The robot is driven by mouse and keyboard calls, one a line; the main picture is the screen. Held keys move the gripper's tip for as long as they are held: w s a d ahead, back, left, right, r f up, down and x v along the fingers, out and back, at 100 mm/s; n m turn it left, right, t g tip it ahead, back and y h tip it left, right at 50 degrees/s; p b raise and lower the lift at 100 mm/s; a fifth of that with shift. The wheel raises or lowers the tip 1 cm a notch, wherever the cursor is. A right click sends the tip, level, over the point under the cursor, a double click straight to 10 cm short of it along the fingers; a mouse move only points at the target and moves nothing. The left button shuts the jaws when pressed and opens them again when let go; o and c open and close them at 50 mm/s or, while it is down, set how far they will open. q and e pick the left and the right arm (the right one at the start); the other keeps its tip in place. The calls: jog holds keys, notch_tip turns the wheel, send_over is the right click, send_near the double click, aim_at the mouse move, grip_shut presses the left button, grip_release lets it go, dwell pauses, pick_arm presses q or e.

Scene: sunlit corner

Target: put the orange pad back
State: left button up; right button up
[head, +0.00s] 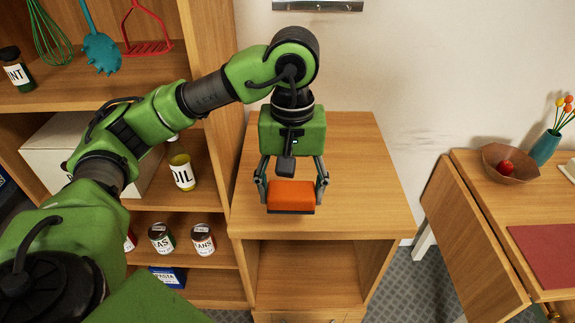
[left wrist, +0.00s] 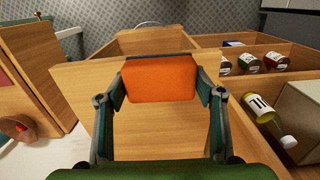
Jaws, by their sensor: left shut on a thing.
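The orange pad (head: 291,194) is a small block with a dark underside. My left gripper (head: 291,190) is shut on it, one finger at each side. The pad is over the front part of the top of a wooden cabinet (head: 345,150). I cannot tell whether it touches that top. In the left wrist view the pad (left wrist: 159,79) sits between the two fingers of my left gripper (left wrist: 161,88), with the cabinet top (left wrist: 160,135) beneath. My right gripper is in neither view.
Below the cabinet top is an open compartment (head: 305,275). On the right, a table (head: 480,200) bears a bowl (head: 510,161) and a teal vase (head: 545,147).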

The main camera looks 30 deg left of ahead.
pick_arm(q)
jog(key=shift+w+a+r, duration=0.1)
jog(key=shift+w+r, duration=0.05)
jog(key=shift+r, duration=0.35)
jog(key=shift+w+a, duration=0.15)
jog(key=shift+w, duration=0.1)
jog(key=w+a+f+p, duration=0.1)
jog(key=w+a+f, duration=0.3)
jog(key=w+a+f+p, duration=0.1)
jog(key=w+a+f, duration=0.3)
jog(key=shift+w+a+f, duration=0.15)
jog(key=shift+w, duration=0.2)
jog(key=shift+w+a+f, duration=0.1)
jog(key=shift+f, duration=0.1)
jog(key=f, duration=0.1)
jog(key=f+p, duration=0.2)
jog(key=shift+w+a+f, duration=0.3)
jog(key=shift+f, duration=0.25)
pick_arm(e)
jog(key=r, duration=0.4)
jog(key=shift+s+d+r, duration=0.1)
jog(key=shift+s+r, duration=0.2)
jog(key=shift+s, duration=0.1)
pick_arm(q)
jog(key=shift+f, duration=0.1)
